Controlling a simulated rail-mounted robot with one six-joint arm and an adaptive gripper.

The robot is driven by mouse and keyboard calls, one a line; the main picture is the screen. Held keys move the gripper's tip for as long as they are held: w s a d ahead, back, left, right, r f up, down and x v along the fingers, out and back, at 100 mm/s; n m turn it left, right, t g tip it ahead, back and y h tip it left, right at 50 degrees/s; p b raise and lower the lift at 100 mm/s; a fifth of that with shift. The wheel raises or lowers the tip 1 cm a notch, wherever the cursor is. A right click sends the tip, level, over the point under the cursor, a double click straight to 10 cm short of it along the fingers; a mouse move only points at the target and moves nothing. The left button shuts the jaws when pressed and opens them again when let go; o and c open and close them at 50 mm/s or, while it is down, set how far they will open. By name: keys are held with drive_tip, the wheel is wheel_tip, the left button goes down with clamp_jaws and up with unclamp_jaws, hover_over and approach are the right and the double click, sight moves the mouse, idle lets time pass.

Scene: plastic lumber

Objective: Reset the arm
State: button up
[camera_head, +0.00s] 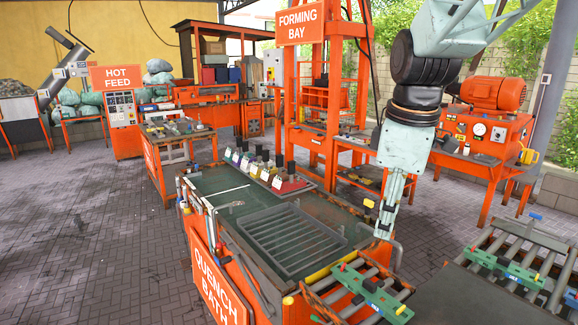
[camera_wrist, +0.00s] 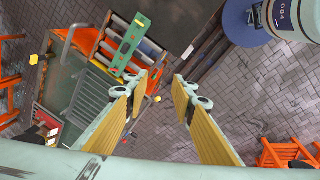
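My arm comes down from the upper right in the head view. My gripper (camera_head: 385,230) hangs, pointing down, by the right end of the quench bath (camera_head: 215,190). In the head view one finger largely hides the other.
A roller conveyor with a green bar (camera_head: 372,295) is at the front, close to my gripper. Another green bar (camera_head: 505,268) lies on rollers at the right. The red forming bay frame (camera_head: 300,100) stands behind. A blue round base (camera_wrist: 250,20) shows in the wrist view.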

drive_tip(key=s+f+m+t+b, duration=0.1)
drive_tip(key=s+m, duration=1.1)
drive_tip(key=s, duration=1.8)
drive_tip(key=shift+s+f+m+t+b, duration=0.3)
drive_tip(key=shift+f+t+b, duration=0.1)
drive_tip(key=shift+b, duration=0.4)
drive_tip(key=shift+c, duration=0.9)
drive_tip(key=shift+w, duration=0.1)
